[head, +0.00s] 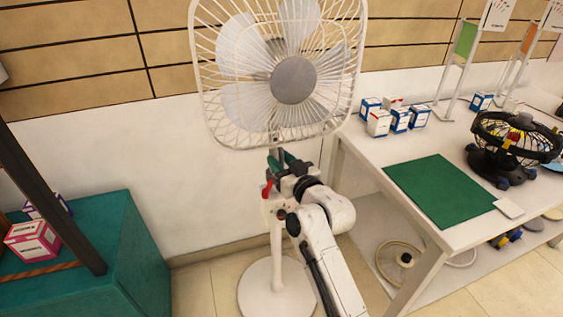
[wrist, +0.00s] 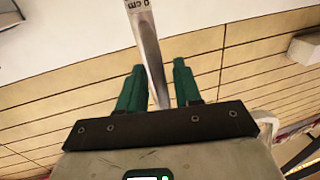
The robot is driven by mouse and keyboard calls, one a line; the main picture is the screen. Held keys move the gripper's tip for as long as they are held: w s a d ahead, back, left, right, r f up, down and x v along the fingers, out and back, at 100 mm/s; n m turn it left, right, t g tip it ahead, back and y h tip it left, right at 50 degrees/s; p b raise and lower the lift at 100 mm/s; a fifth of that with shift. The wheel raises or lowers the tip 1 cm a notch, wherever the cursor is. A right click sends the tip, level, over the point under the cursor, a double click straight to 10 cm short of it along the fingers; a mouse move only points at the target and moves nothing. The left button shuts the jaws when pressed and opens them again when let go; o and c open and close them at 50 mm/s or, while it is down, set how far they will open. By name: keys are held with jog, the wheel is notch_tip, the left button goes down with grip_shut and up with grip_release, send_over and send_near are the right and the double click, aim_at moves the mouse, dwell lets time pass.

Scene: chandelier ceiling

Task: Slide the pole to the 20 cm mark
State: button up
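My gripper (head: 284,160) is at the upper pole, just under the fan head. In the wrist view, the pole (wrist: 148,45) runs between the two green fingers of my gripper (wrist: 158,72). The fingers are open, with gaps visible beside the pole. Printed "cm" lettering shows near the top edge; the number is cut off and unclear.
A white table (head: 400,185) at right holds a green mat (head: 440,188), several small blue-and-white boxes (head: 399,119) and a black caged fan (head: 515,140). A teal block (head: 125,250) with pink boxes (head: 33,241) stands at left. Floor is clear between block and fan base.

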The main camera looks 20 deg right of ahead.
aim_at(302, 104)
grip_shut()
dwell(0.3)
notch_tip(302, 104, up, 19)
jog(key=p, duration=1.2)
jog(key=shift+r, duration=0.15)
jog(key=shift+o, duration=0.4)
grip_release()
jog(key=s, duration=0.3)
jog(key=s+d, duration=0.1)
jog(key=s, duration=0.3)
jog(key=s+d+b, duration=0.1)
jog(key=s, duration=0.2)
jog(key=shift+s+d, duration=0.1)
jog(key=shift+s, duration=0.2)
